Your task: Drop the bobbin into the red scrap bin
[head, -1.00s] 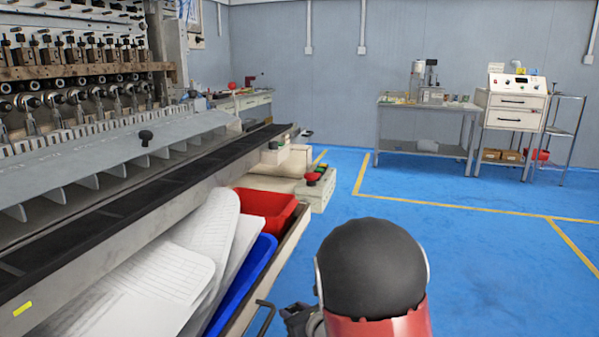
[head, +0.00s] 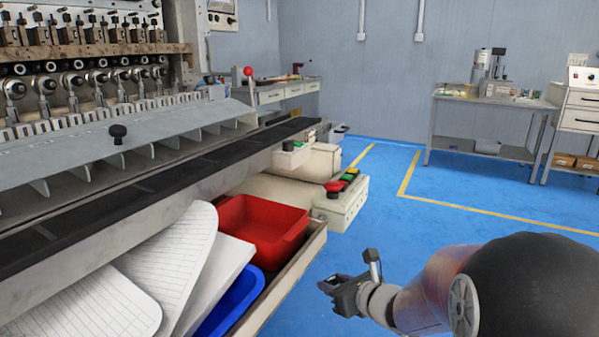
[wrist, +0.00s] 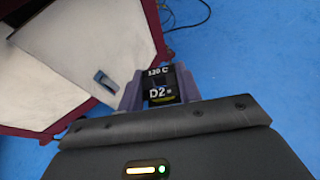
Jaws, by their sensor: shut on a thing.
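The red scrap bin (head: 290,247) is an open tray on the ledge at the front of the machine. No contents show in the part of its inside that I see. My gripper (head: 328,285) is over the blue floor to the right of the ledge, apart from the bin in the picture. In the wrist view my gripper (wrist: 158,88) is shut on a dark piece, the bobbin (wrist: 160,82), with "120 C" and "D2" on its face. Its far side is hidden. In the head view the bobbin cannot be made out clearly.
A blue bin (head: 232,298) and white papers (head: 165,250) lie beside the red bin. The conveyor edge (head: 130,200) runs above them. A control box with a red button (head: 334,187) stands just beyond.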

